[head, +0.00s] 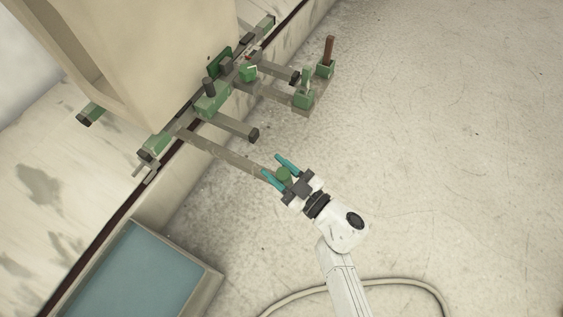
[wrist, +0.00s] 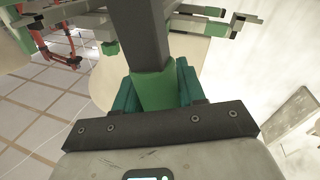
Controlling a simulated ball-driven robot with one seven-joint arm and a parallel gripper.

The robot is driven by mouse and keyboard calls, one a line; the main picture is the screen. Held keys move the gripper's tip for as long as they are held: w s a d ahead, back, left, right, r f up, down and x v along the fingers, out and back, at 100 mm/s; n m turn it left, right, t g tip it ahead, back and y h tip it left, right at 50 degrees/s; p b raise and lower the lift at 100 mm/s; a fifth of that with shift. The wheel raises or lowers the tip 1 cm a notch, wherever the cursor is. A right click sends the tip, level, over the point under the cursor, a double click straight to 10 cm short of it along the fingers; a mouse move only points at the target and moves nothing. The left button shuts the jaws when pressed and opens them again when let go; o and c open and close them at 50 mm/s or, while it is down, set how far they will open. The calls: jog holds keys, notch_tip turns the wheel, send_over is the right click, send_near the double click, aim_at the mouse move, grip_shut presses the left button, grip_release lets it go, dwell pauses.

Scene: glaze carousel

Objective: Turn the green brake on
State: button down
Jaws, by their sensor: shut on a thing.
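A long grey bar (head: 225,152) reaches out from the machine frame and ends in a green grip (head: 284,175). My gripper (head: 279,170) has its teal fingers on either side of this grip and is shut on it. In the wrist view the green grip (wrist: 153,88) sits between the fingers, with the dark bar (wrist: 139,35) running away from it. Two upright levers on green blocks stand at the frame's right: one pale green (head: 307,78), one brown (head: 328,50). I cannot tell for certain which part is the green brake.
The green and grey machine frame (head: 212,98) runs along a ledge beside a large beige box (head: 165,50). A trough with a blue surface (head: 135,275) is at lower left. A cable (head: 400,283) lies on the floor. The floor at right (head: 450,150) is clear.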

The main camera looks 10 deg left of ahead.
jog(key=s+a+f+n+y+b, duration=0.2)
jog(key=s+f+n+b, duration=0.1)
jog(key=s+n+b, duration=0.3)
jog(key=shift+f+n+g, duration=0.3)
jog(key=shift+f+n, duration=0.05)
jog(key=shift+n, duration=0.65)
jog(key=shift+s, duration=0.1)
jog(key=c, duration=0.8)
grip_release()
jog(key=shift+a, duration=0.1)
jog(key=shift+o, duration=0.2)
jog(key=p+v, duration=0.2)
jog(key=v, duration=0.9)
jog(key=shift+p, duration=0.4)
